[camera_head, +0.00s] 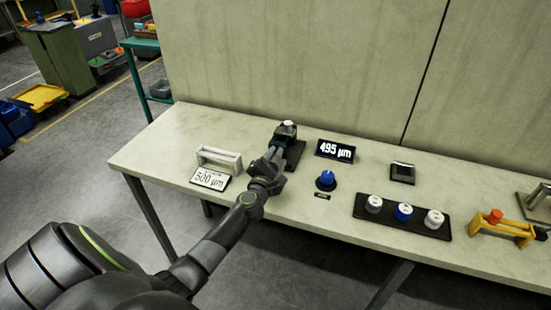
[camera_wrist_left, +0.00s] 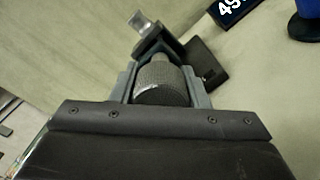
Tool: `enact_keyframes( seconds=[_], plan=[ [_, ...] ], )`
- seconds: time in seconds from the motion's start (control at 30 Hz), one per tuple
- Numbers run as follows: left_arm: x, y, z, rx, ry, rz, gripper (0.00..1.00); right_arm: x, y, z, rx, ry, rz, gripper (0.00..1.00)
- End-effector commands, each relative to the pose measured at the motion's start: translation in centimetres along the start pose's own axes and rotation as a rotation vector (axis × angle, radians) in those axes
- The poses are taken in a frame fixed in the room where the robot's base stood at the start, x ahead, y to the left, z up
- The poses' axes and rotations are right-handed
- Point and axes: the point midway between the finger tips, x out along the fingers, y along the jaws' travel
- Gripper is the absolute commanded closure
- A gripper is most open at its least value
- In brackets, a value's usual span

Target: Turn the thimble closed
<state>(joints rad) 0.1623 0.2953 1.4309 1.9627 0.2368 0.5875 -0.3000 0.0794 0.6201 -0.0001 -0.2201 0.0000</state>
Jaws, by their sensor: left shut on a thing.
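My left gripper (camera_head: 271,157) reaches over the table to the micrometer stand (camera_head: 294,152). In the left wrist view the knurled grey thimble (camera_wrist_left: 163,83) sits between the two fingers of the left gripper (camera_wrist_left: 163,88), which is shut on it. Beyond the thimble, the spindle end and a light round piece (camera_wrist_left: 140,20) show at the micrometer's frame. A display (camera_head: 335,150) to the right reads 495 µm. A card (camera_head: 211,179) to the left reads 500 µm. My right gripper is not in view.
A pale bracket (camera_head: 219,157) stands behind the card. A wall panel closes the back.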

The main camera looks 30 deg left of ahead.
Motion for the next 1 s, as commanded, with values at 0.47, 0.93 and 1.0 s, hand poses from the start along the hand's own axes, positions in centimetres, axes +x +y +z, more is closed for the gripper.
enact_keyframes(
  seconds=[0.47, 0.93, 1.0],
  plan=[
    [0.0, -0.1, 0.0, 0.003, 0.000, -0.001, 0.37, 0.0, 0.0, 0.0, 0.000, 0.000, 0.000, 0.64],
    [-2.2, 0.0, -0.1, 0.002, 0.001, -0.002, 0.37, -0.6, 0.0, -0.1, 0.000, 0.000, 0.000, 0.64],
    [-3.6, 0.0, 0.0, 0.001, 0.002, -0.003, 0.37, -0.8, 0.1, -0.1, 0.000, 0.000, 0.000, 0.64]
  ],
)
